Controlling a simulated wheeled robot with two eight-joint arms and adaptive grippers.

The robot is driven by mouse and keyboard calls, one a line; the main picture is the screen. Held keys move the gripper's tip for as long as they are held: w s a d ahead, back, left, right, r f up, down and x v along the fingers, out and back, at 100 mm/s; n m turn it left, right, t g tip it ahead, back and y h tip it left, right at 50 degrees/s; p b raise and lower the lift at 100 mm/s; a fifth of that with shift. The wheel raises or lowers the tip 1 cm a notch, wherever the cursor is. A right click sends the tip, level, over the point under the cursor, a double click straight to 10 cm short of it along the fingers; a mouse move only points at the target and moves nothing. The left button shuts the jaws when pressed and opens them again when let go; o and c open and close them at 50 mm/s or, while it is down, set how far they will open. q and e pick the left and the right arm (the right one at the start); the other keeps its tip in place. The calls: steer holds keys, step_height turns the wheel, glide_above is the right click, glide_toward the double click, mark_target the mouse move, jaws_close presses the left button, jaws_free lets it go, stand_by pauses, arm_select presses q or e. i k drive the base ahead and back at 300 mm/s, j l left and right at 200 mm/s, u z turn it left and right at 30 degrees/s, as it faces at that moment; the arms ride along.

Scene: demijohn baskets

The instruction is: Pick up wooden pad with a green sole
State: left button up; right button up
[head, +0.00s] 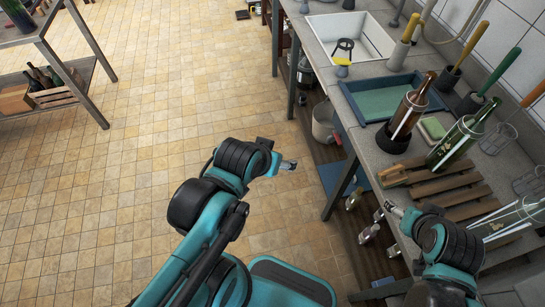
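A small block (433,127), pale tan and green, lies on the grey counter (372,152) between the brown bottle and the green bottle; it looks like the wooden pad with the green sole. The bottles stand close on both sides of it. My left gripper (288,165) is over the tiled floor, left of the counter and well away from the pad. My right gripper (393,209) is near the counter's front edge, nearer to me than the pad and apart from it. Both fingertips are too small to tell open from shut.
A brown bottle (410,108) in a black holder, a green bottle (462,139) and a slatted wooden rack (450,188) crowd the counter. A blue tray (388,101) and white sink (350,38) lie beyond. Upright-handled brushes (470,50) line the wall.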

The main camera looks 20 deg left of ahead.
mark_target(396, 175)
steer(key=i+j+z, duration=0.15)
steer(key=z, duration=0.25)
steer(key=i+j+z, duration=0.2)
steer(key=z, duration=0.15)
steer(key=i+j+z, duration=0.2)
steer(key=z, duration=0.2)
